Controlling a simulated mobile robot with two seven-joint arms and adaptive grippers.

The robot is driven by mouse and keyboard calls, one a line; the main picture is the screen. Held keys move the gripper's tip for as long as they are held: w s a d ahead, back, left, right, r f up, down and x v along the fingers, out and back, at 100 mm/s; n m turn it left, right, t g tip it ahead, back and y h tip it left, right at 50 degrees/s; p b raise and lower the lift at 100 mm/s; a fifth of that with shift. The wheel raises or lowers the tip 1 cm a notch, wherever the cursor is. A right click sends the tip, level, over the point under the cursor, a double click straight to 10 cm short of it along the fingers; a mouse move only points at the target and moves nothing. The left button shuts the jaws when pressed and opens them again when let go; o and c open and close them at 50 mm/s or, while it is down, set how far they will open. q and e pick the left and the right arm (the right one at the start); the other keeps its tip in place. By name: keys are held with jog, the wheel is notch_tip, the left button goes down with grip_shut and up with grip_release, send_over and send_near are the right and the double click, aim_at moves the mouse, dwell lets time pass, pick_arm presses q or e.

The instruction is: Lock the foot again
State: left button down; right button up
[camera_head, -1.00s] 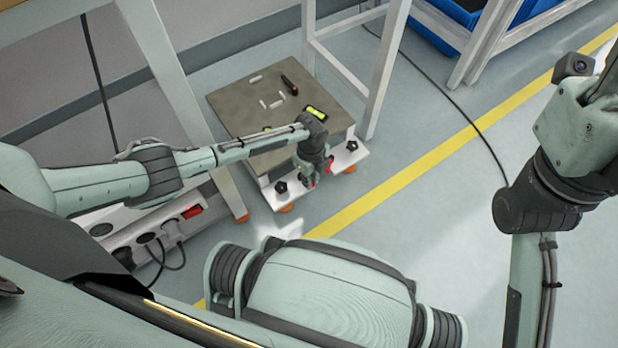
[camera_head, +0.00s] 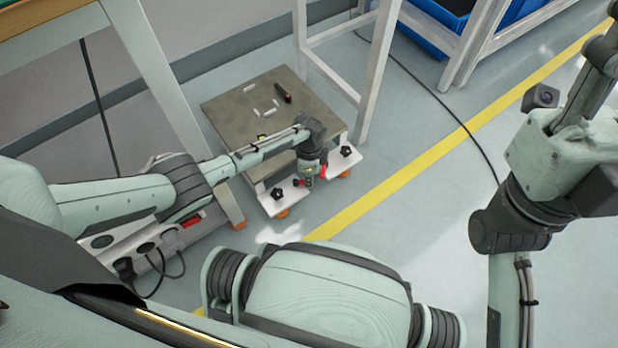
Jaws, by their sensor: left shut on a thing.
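A low stand with a grey top plate (camera_head: 238,118) is on the floor near the middle of the head view. Its white front rail (camera_head: 277,206) carries black star knobs (camera_head: 277,194) and rests on orange feet (camera_head: 283,213). My left gripper (camera_head: 309,180) points down at the rail, between two knobs. It is shut on a small red part (camera_head: 323,173) that shows at its side. The fingers and wrist hide most of that part, and its exact position is unclear. My right arm stands at the right; its gripper is out of view.
A few small pieces, one dark and orange (camera_head: 283,93), lie on the plate. White frame legs (camera_head: 375,80) rise behind it. A power strip (camera_head: 140,245) lies at left. A cable (camera_head: 440,100) and a yellow line (camera_head: 400,180) cross the floor.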

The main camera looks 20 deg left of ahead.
dwell(0.4)
pick_arm(q)
jog(key=c, duration=1.6)
grip_release()
jog(key=shift+r, duration=0.15)
notch_tip(320, 180, up, 12)
